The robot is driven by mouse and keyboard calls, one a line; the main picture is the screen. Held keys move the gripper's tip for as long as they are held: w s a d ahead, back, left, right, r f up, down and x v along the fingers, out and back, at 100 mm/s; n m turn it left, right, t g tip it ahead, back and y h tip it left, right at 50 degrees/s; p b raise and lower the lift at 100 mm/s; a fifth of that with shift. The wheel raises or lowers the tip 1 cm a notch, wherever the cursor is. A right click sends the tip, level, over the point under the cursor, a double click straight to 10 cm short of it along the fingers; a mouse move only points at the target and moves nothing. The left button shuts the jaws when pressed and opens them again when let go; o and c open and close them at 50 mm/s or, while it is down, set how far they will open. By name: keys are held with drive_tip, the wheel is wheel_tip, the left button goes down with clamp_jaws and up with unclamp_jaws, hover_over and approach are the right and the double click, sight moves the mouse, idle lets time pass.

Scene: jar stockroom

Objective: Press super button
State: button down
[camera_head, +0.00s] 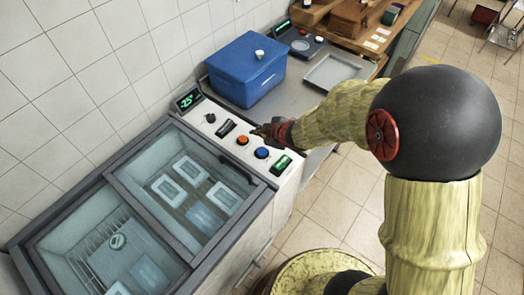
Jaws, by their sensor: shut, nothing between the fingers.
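A control panel (218,139) runs along the back edge of a glass-topped chest freezer (118,177). It carries a black knob (210,117), a dark rocker switch (226,127), an orange-red button (243,139) and a blue button (262,153). No label readable in this view marks which is the super button. My gripper (257,130) is shut and empty. In the picture its tips are just above and right of the orange-red button, above-left of the blue one. I cannot tell its height over the panel or whether it touches anything.
A green "-25" display (189,99) and another green display (281,165) flank the controls. A blue lidded box (246,69) and a metal tray (331,71) stand on the counter behind. A tiled wall is at left; open tiled floor lies at right.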

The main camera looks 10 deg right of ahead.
sight(260, 152)
drive_tip(key=shift+f+b, duration=3.9)
drive_tip(key=shift+f, duration=0.35)
drive_tip(key=shift+f+b, duration=0.3)
drive_tip(key=shift+f, duration=0.1)
drive_tip(key=shift+f+b, duration=0.4)
drive_tip(key=shift+f, duration=0.1)
drive_tip(key=shift+r, duration=0.1)
drive_tip(key=shift+r+p, duration=0.85)
drive_tip(key=shift+p, duration=0.15)
wheel_tip(260, 152, up, 5)
drive_tip(key=p, duration=0.5)
drive_tip(key=shift+r, duration=0.1)
